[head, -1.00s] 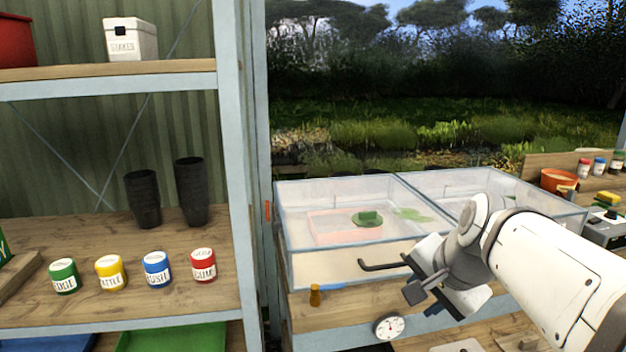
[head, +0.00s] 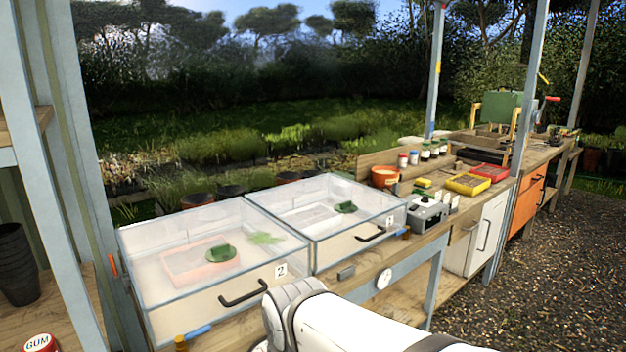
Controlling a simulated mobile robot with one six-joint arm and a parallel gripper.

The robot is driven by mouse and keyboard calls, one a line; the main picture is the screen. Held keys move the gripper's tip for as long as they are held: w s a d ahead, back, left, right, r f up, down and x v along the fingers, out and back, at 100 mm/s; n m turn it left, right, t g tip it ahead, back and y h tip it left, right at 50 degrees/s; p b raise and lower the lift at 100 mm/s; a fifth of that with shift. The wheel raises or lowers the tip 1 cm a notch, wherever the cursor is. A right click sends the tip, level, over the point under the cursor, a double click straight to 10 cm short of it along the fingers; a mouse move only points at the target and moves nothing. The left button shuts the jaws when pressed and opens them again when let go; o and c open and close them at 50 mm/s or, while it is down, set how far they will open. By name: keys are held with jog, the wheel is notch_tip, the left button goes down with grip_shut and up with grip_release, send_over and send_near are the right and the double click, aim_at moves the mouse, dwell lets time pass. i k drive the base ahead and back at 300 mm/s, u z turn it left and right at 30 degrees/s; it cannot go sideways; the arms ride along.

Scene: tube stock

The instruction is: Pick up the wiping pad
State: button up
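I cannot pick out the wiping pad with certainty. A small yellow block (head: 424,183) lies on the bench behind the grey device, too small to identify. Dark green pieces show inside the two clear lidded boxes, one in the nearer box (head: 222,253) and one in the farther box (head: 346,207); what they are is unclear. My white arm crosses the bottom of the head view. My gripper is below the picture edge, so its fingers do not show.
The nearer clear box (head: 205,305) and the farther one (head: 352,250) have black front handles. A grey device (head: 428,213), an orange pot (head: 384,176), a yellow tray (head: 467,185) and a red tray (head: 491,172) stand along the bench. Shelf posts are at left; gravel at right is clear.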

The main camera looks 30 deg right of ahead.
aim_at(420, 183)
jog(key=z, duration=1.5)
